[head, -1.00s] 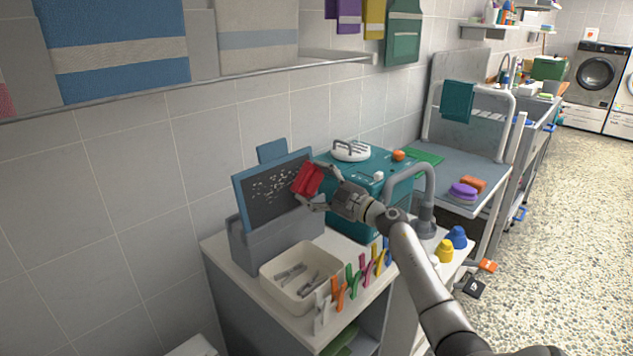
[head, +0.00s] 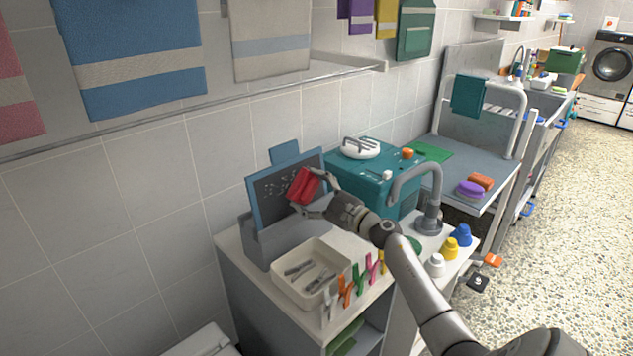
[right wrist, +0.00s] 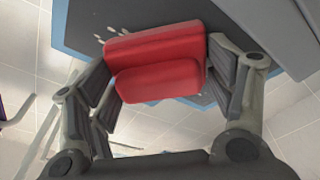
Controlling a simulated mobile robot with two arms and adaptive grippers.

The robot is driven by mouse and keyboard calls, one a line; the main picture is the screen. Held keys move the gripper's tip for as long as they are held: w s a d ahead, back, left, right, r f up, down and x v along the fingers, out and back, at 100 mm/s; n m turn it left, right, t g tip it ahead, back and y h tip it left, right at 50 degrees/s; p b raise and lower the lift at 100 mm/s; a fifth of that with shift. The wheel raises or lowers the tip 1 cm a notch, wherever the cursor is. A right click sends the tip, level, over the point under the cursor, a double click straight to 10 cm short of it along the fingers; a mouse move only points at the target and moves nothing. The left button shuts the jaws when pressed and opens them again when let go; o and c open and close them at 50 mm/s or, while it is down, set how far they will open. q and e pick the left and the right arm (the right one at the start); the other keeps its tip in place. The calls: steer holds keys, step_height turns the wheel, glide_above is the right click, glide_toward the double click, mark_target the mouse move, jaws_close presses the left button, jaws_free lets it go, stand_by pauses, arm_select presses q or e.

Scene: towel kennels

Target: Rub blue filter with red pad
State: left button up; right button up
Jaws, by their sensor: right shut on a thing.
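The blue filter (head: 254,204) is a blue-framed panel with a dark face, standing upright in a grey holder (head: 285,238) on the cabinet. Whitish specks (head: 272,187) show on its dark face. My right gripper (head: 307,192) is shut on the red pad (head: 303,184) and holds it in front of the filter's right part. In the right wrist view the red pad (right wrist: 155,62) sits between both fingers, with the dark face (right wrist: 190,20) behind it. I cannot tell for certain whether pad and face touch. My left gripper is not in view.
A cream tray with metal clips (head: 336,258) and a row of coloured pegs (head: 345,292) stand in front of the holder. A teal box (head: 372,190) and a grey tap (head: 430,195) are to the right. A towel rail (head: 250,87) hangs above.

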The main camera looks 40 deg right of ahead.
mark_target(293, 193)
steer(key=shift+a, duration=0.15)
steer(key=shift+s+a+r+p, duration=0.1)
steer(key=shift+a+r+p, duration=0.05)
steer(key=shift+a+p, duration=1)
steer(key=shift+p, duration=0.1)
steer(key=shift+a, duration=0.55)
steer(key=shift+s+a+p, duration=0.1)
steer(key=shift+a+p, duration=0.75)
steer(key=shift+p, duration=0.2)
steer(key=shift+a+p, duration=0.35)
steer(key=shift+a, duration=0.4)
steer(key=shift+s+a+p, duration=0.15)
steer(key=shift+a+p, duration=0.6)
steer(key=shift+a, duration=0.9)
